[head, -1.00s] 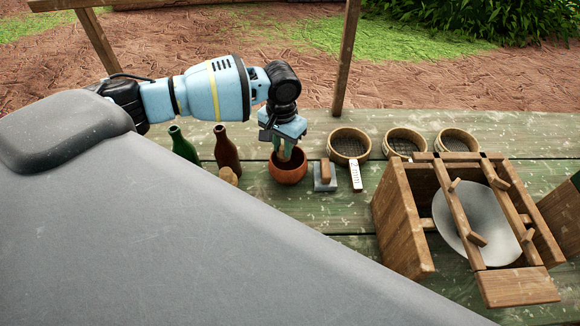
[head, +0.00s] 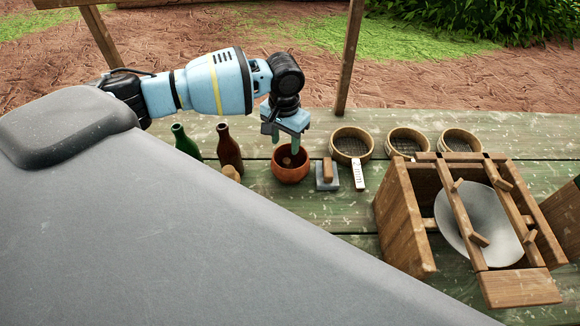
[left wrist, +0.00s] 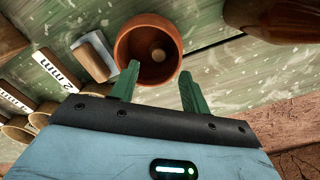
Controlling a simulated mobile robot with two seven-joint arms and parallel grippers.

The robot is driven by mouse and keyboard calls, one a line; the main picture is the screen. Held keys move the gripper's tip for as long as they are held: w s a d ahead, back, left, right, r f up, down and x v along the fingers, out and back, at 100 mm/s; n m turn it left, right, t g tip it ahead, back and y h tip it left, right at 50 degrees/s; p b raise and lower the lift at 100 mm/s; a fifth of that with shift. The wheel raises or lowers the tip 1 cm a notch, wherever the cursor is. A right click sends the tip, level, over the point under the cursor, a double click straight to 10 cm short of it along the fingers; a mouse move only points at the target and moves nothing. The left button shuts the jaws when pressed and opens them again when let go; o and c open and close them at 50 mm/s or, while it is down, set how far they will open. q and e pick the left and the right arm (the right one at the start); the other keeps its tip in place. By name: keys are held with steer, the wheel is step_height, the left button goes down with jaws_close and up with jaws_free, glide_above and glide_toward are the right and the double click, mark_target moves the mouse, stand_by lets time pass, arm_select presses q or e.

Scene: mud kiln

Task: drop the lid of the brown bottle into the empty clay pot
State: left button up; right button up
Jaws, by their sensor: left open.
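The clay pot (head: 291,174) is a round reddish-brown bowl on the green table. In the left wrist view the clay pot (left wrist: 122,50) shows a small round tan-brown piece inside, which looks like the lid (left wrist: 158,55). The lid (head: 287,160) also shows as a small brown spot in the pot in the head view. The brown bottle (head: 229,150) stands upright left of the pot, with no lid seen on its mouth. My left gripper (head: 284,147) is open and empty just above the pot; its green fingers (left wrist: 158,77) are apart. My right gripper is not in view.
A green bottle (head: 186,143) and a tan rounded top (head: 231,172) are left of the pot. A trowel-like block (head: 327,175) lies close on its right. Several sieves stand behind; a wooden frame (head: 405,225) with a pale bowl (head: 478,225) is at right.

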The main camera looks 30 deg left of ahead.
arm_select(q)
step_height(320, 180, up, 6)
stand_by(0.4)
stand_by(0.6)
